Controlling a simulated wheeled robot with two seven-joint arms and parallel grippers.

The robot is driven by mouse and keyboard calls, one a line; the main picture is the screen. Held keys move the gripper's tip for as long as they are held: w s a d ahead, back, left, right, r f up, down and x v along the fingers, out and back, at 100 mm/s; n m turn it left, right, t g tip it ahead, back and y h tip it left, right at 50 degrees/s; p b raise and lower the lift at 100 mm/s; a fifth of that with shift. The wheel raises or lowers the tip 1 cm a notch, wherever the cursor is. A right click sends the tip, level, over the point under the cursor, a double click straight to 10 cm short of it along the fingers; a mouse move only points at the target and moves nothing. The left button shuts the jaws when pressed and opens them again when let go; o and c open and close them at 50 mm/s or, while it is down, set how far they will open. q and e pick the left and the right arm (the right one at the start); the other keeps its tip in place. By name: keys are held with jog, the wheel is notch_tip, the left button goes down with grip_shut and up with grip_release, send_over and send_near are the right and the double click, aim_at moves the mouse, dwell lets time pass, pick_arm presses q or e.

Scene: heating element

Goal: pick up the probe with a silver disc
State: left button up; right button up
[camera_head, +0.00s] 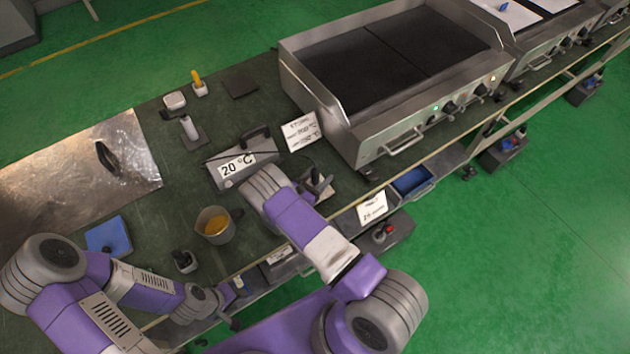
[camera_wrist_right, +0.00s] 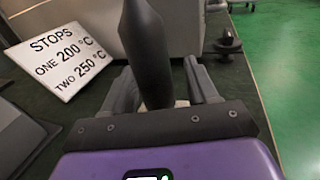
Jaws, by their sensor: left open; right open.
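My right gripper (camera_head: 317,184) is over the counter, just right of the box with the 20 °C display. In the right wrist view the right gripper (camera_wrist_right: 165,92) is open, with a finger on either side of a dark upright handle (camera_wrist_right: 143,45). This handle may belong to the probe; no silver disc shows, and its lower end is hidden behind the gripper. I cannot tell whether the fingers touch it. My left gripper (camera_head: 230,318) is low at the counter's front edge, small and partly hidden, away from the handle.
A STOPS sign (camera_wrist_right: 60,58) lies near the right gripper. A large griddle (camera_head: 345,135) stands to the right.

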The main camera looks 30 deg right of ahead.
jog(key=shift+c, duration=0.3)
grip_shut()
